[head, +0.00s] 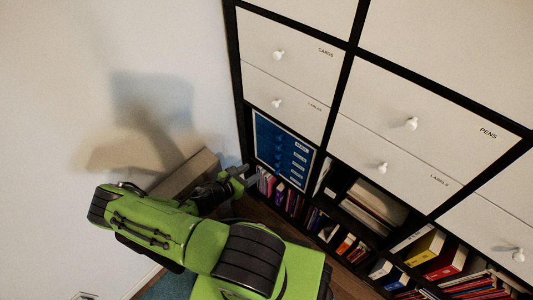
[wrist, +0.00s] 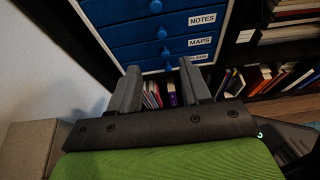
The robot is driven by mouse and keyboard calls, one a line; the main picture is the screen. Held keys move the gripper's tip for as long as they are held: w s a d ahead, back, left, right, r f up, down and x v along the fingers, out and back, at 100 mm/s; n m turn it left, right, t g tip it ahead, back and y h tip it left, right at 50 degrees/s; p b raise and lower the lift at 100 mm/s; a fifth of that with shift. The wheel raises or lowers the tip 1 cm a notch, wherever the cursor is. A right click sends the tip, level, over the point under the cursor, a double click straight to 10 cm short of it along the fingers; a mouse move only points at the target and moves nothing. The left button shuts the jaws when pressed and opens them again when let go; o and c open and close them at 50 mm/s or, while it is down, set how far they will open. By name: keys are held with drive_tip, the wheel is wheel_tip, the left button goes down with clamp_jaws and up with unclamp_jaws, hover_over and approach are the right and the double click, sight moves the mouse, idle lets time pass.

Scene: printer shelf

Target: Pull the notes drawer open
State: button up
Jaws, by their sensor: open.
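The notes drawer (wrist: 202,18) is a blue front with a white NOTES label, near the top of the wrist view. It belongs to a small blue drawer unit (head: 280,150), low at the left end of the shelf in the head view. Round blue knobs run down the middle of the unit; the angle leaves it unclear which knob goes with which label. The drawer fronts look flush. My gripper (wrist: 158,78) is open, with nothing between its fingers. It is below the NOTES label in the wrist view. In the head view my gripper (head: 240,174) is left of the unit, apart from it.
The maps drawer (wrist: 200,41) and another labelled drawer lie below. Books (head: 280,190) stand under the unit. White drawers with white knobs, such as the cards drawer (head: 278,55), are above. A white wall (head: 60,120) and a brown box (head: 190,172) are to the left.

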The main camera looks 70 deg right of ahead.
sight(277, 157)
drive_tip(key=b+x, duration=0.4)
drive_tip(key=x, duration=1)
drive_tip(key=shift+s+d+f, duration=0.15)
drive_tip(key=shift+s+f, duration=0.05)
drive_tip(key=shift+f, duration=0.1)
clamp_jaws()
